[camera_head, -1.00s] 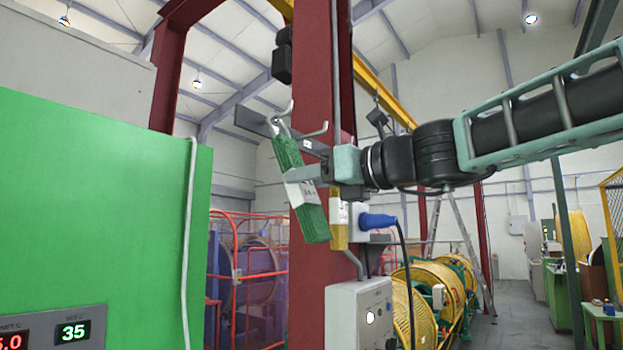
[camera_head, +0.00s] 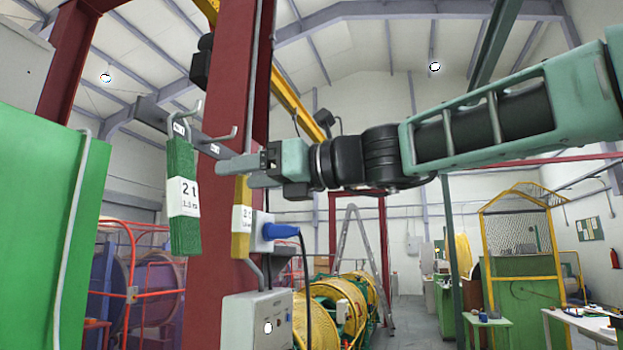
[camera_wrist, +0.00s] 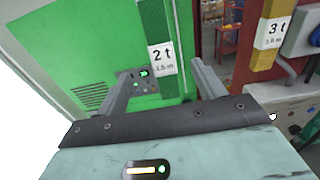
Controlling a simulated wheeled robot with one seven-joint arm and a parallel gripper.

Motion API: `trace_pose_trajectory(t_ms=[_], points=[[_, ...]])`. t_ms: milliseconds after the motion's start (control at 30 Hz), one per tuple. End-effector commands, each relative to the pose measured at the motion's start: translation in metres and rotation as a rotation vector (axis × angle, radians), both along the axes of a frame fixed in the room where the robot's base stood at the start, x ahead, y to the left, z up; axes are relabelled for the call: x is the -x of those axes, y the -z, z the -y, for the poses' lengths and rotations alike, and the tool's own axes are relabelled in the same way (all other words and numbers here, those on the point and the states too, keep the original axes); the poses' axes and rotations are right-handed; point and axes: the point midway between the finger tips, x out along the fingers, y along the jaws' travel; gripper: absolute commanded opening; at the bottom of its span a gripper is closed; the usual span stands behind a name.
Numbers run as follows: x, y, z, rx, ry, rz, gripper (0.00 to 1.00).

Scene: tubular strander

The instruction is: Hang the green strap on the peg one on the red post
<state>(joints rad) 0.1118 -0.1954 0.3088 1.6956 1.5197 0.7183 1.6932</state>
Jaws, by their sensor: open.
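The green strap (camera_head: 183,215), with a white "2 t" label, hangs nearly straight down at the left peg (camera_head: 187,112) of a grey bar on the red post (camera_head: 223,75). Its top meets that peg; the exact loop contact is too small to tell. My gripper (camera_head: 232,167) is open and empty, to the right of the strap and apart from it, in front of the post. In the wrist view the strap (camera_wrist: 154,22) shows beyond the gap between my open fingers (camera_wrist: 162,70). The peg's number is unreadable.
A second peg (camera_head: 224,136) sticks out right of the first. A yellow strap (camera_head: 241,240) hangs on the post, its top hidden behind my gripper. A blue plug (camera_head: 280,231) and grey box (camera_head: 258,318) sit below right. A green cabinet (camera_head: 45,220) stands close on the left.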

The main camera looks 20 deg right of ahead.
Motion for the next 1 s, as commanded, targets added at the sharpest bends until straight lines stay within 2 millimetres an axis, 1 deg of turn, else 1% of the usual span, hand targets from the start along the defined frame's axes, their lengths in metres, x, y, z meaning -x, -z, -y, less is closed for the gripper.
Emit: trace_pose_trajectory(t_ms=[33, 100, 333, 700, 1000], points=[[0.009, 0.003, 0.010, 0.001, 0.003, 0.004, 0.69], [0.019, 0.002, 0.024, 0.000, 0.003, 0.004, 0.69], [0.049, 0.005, 0.061, -0.001, -0.002, 0.004, 0.69], [0.061, 0.000, 0.078, 0.000, -0.002, 0.003, 0.69], [0.063, -0.003, 0.081, 0.000, 0.000, 0.000, 0.69]])
